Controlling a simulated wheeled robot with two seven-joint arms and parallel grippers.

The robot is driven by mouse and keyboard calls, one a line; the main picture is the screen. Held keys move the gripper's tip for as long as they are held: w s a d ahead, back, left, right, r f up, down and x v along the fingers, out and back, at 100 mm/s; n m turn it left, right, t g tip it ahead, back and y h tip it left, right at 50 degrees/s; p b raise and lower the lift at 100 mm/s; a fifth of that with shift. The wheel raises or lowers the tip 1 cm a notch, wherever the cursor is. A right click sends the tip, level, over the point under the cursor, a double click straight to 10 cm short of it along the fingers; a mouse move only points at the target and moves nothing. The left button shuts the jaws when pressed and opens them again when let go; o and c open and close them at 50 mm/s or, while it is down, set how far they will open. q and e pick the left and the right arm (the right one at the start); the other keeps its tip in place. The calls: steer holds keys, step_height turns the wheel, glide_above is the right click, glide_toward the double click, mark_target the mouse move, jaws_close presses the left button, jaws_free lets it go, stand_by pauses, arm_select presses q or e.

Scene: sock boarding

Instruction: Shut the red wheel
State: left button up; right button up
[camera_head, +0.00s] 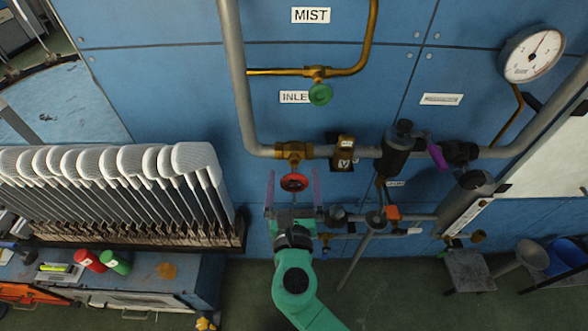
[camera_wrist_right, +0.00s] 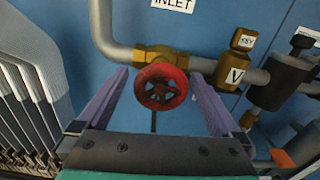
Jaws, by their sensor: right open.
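The red wheel (camera_head: 294,183) is a small round handwheel on a brass valve (camera_head: 294,152) in the grey pipe, under the INLET label. In the right wrist view the red wheel (camera_wrist_right: 161,87) faces me, between the two purple fingers and beyond their tips or level with them; I cannot tell exactly. My right gripper (camera_head: 293,188) is open, with one finger on each side of the wheel and visible gaps to both. It also shows in the right wrist view (camera_wrist_right: 160,85). My left gripper is not in view.
A rack of white sock boards (camera_head: 120,165) stands at the left. A green handwheel (camera_head: 320,94) sits above on a brass pipe. A black filter body (camera_head: 396,152) and a pressure gauge (camera_head: 533,54) are to the right. The grey vertical pipe (camera_head: 236,80) runs close by.

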steer(key=w, duration=0.2)
steer(key=shift+w, duration=0.4)
steer(key=shift+w+d, duration=0.1)
steer(key=shift+w, duration=0.1)
steer(key=c, duration=1.3)
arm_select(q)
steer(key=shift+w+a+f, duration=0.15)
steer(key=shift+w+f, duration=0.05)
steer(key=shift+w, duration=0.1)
arm_select(e)
steer(key=shift+m, duration=0.4)
steer(key=m+b, duration=0.1)
steer(key=m, duration=0.1)
steer(key=shift+f+m, duration=0.1)
steer(key=shift+m, duration=0.3)
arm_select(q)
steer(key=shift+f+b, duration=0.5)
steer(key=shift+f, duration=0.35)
arm_select(e)
steer(key=shift+d+m, duration=0.1)
steer(key=shift+m, duration=1.5)
